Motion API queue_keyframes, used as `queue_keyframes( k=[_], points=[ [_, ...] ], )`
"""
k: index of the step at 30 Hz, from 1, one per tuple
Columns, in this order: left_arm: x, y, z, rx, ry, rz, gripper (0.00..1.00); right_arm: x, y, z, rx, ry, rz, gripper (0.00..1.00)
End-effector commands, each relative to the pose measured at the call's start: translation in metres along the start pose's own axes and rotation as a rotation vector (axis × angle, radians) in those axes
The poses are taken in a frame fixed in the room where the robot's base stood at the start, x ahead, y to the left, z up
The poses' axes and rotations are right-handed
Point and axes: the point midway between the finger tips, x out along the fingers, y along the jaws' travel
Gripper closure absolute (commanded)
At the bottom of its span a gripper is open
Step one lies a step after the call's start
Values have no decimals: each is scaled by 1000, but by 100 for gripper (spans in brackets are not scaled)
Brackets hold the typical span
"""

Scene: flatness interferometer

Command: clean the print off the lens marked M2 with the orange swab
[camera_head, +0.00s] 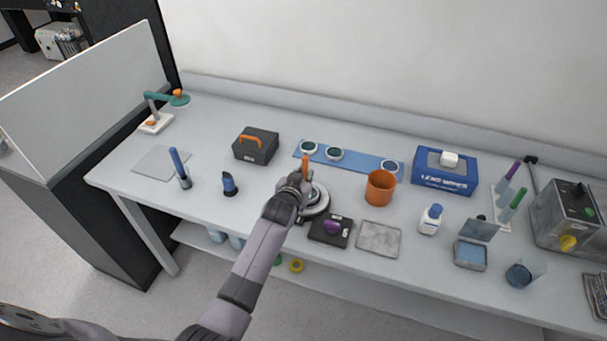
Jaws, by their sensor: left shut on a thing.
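My left gripper (300,188) comes in from the front and is shut on the orange swab (305,164), whose handle stands up above the fingers. The gripper is over a round grey stand (318,204) and hides part of it. The swab's tip is hidden, so I cannot tell whether it touches anything there. Three round lenses, left (308,147), middle (334,154) and right (390,166), lie on a blue strip (362,160) behind the gripper. No M2 mark or print is readable at this size. My right gripper is not in view.
An orange cup (381,187) stands right of the gripper. A black box with a purple knob (330,230) and a grey plate (378,239) lie in front. A black case (256,145), a blue wipes box (445,170) and a white bottle (431,219) stand around. The left bench is partly clear.

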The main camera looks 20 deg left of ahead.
Motion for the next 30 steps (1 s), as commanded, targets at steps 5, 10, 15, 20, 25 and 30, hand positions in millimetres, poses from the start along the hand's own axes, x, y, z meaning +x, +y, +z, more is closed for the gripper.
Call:
queue_keyframes(
  k=[5,10,15,20,25,30],
  points=[
    [-1,4,1,0,-1,0,100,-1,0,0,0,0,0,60],
    [-1,9,1,-1,-2,1,100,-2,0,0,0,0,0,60],
    [-1,12,1,0,-2,1,100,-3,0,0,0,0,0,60],
    [-2,16,1,-1,-3,1,100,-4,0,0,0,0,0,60],
    [-2,19,1,0,-2,1,100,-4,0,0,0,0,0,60],
    [-2,22,1,-1,-2,1,100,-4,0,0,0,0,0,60]
  ],
)
